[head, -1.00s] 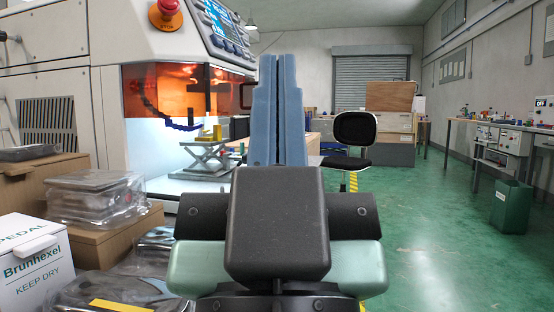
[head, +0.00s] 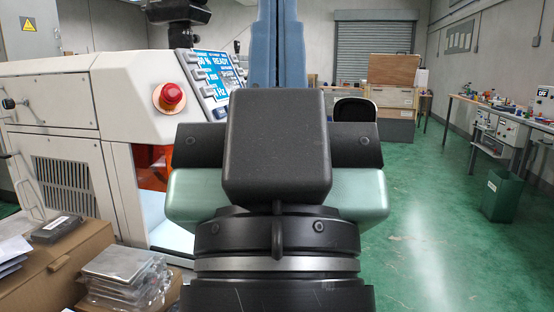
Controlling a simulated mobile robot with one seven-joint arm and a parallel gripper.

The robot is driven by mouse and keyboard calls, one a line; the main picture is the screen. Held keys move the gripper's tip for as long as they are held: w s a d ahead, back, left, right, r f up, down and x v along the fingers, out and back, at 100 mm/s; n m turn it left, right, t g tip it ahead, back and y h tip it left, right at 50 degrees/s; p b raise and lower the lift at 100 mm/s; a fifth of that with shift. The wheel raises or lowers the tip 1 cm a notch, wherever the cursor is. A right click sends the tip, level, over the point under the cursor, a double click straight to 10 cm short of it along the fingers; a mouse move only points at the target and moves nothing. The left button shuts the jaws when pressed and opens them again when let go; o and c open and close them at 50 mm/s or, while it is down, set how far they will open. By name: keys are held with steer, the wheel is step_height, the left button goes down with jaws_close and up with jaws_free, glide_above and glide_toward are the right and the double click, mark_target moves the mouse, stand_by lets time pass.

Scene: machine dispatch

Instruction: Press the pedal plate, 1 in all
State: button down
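I cannot make out a pedal plate for certain in the head view. A flat dark grey piece (head: 57,230) with a small white label lies on a cardboard box at the left; I cannot tell if it is the plate. My gripper (head: 278,45) points up at the top centre. Its two blue fingers lie side by side with only a thin dark line between them, and nothing shows between them. Their tips are cut off by the top edge. My black and green wrist hides the middle of the scene.
A white machine (head: 60,95) with a red stop button (head: 170,97) and a control panel (head: 212,75) stands at left. Plastic-wrapped plates (head: 125,268) sit at lower left. A black chair (head: 355,109) is behind my arm. Green floor (head: 430,215) is open at right.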

step_height(320, 180, up, 22)
steer(key=p, duration=1.9)
steer(key=shift+f, duration=0.15)
